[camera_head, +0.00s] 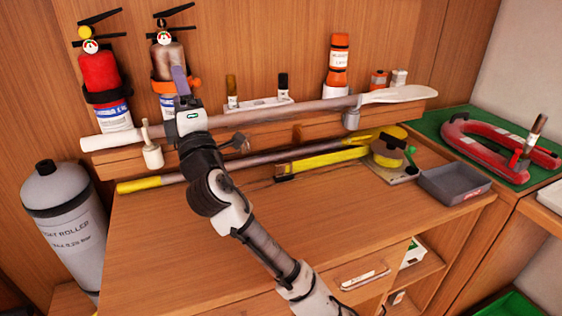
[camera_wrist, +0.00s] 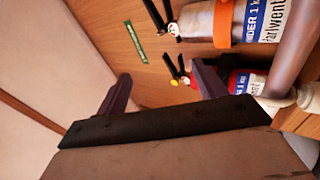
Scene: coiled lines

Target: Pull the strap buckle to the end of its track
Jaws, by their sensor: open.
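A yellow strap (camera_head: 325,160) lies on the wooden worktop, running from a round yellow reel toward the left. A dark piece at its left end (camera_head: 285,172) looks like the buckle, but it is too small to be sure. No separate track can be made out. My gripper (camera_head: 181,80) is raised well to the left of the strap, in front of the second fire extinguisher and its orange band. In the wrist view my gripper (camera_wrist: 162,70) has its two dark fingers apart with nothing held between them. The strap does not show in the wrist view.
Two fire extinguishers (camera_head: 101,80) hang on the back wall. A long oar (camera_head: 270,112) and a yellow-tipped pole (camera_head: 215,170) cross behind the worktop. A grey tray (camera_head: 454,184) stands right of the reel. The front worktop is mostly clear, with my arm above it.

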